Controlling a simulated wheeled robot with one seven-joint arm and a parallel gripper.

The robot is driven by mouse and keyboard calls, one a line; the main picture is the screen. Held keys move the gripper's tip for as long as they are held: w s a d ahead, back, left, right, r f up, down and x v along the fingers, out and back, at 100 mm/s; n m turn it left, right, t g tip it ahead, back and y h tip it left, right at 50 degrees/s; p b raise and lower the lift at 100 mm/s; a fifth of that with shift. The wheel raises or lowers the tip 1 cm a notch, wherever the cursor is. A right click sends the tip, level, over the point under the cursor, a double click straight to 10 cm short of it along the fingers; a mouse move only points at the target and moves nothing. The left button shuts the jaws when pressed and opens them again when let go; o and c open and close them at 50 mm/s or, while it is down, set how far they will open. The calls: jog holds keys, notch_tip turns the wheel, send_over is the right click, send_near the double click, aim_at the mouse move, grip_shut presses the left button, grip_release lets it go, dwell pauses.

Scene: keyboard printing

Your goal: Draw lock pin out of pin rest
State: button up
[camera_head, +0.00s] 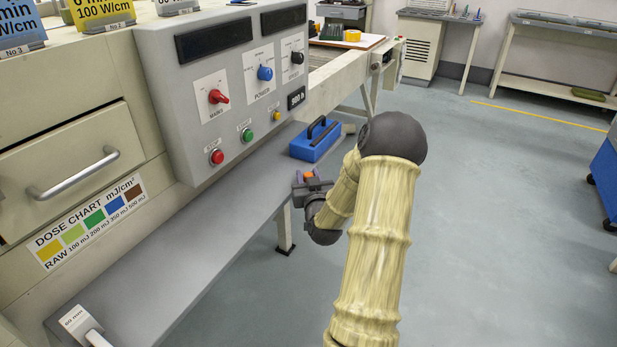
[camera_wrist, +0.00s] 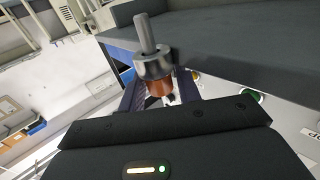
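The lock pin (camera_wrist: 147,35) shows in the wrist view as a grey metal shaft with a thick grey collar and an orange-brown grip. My gripper (camera_wrist: 159,88) has its dark fingers on both sides of the orange grip and appears shut on it. The shaft points away from my gripper. In the head view my gripper (camera_head: 311,184) is by the front edge of the grey shelf, with a small orange part (camera_head: 308,174) showing at it. I cannot make out a separate pin rest, or whether the grey collar is part of one.
The grey shelf (camera_head: 180,245) runs below the control panel (camera_head: 235,95) with its knobs and buttons. A blue box with a black handle (camera_head: 315,140) stands on the shelf just behind my gripper. The floor (camera_head: 500,220) to the right is clear.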

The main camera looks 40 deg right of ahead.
aim_at(308, 174)
grip_shut()
jog(key=shift+r+p, duration=2.05)
jog(key=shift+r, duration=1.2)
jog(key=shift+r, duration=0.1)
jog(key=shift+r+p, duration=1.2)
jog(key=shift+r, duration=0.75)
